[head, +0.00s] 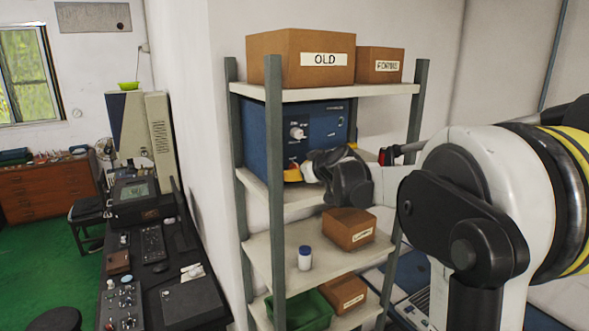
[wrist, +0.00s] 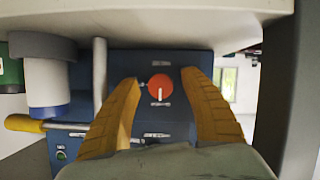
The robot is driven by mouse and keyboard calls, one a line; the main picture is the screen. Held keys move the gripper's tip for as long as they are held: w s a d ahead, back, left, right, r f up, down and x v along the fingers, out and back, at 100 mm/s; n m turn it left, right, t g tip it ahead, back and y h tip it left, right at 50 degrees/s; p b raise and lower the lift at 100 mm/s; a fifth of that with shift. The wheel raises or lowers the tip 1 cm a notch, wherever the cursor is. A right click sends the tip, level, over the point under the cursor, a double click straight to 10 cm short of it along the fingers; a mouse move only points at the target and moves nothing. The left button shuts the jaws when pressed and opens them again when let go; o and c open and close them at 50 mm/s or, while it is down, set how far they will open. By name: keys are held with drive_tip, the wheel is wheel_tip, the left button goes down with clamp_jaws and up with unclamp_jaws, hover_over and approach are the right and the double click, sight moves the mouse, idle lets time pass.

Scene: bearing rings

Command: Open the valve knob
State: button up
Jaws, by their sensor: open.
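In the wrist view a round red knob (wrist: 160,87) with a white pointer line sits on a blue panel (wrist: 150,62). My gripper (wrist: 160,100) is open, with one yellow-orange finger on each side of the knob. Gaps show between the fingers and the knob. In the head view the blue box (head: 327,122) stands on a shelf, and my gripper (head: 296,172) is at its lower front. The red knob is hidden there behind my gripper. A white knob-like part (head: 297,133) shows higher on the box front.
Shelf posts (head: 275,190) and the boards above and below bound the space. In the wrist view a white cylinder (wrist: 48,83) and a yellow-handled rod (wrist: 25,123) lie left of the fingers. A white bottle (head: 305,258) and a brown box (head: 348,228) stand on the shelf below.

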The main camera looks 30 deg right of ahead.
drive_tip(key=shift+c, duration=0.5)
clamp_jaws()
drive_tip(key=shift+b, duration=0.3)
drive_tip(key=m+y+b, duration=0.2)
drive_tip(key=m+b, duration=0.1)
drive_tip(key=shift+f, duration=0.15)
drive_tip(key=m+y+b, duration=0.2)
drive_tip(key=m+b, duration=0.1)
drive_tip(key=shift+m+t, duration=0.3)
drive_tip(key=m+y+b, duration=0.2)
drive_tip(key=m+b, duration=0.1)
drive_tip(key=shift+t, duration=0.4)
drive_tip(key=shift+m+t+y+b, duration=0.55)
drive_tip(key=shift+m+b, duration=0.7)
drive_tip(key=shift+m, duration=0.55)
drive_tip(key=shift+r, duration=0.2)
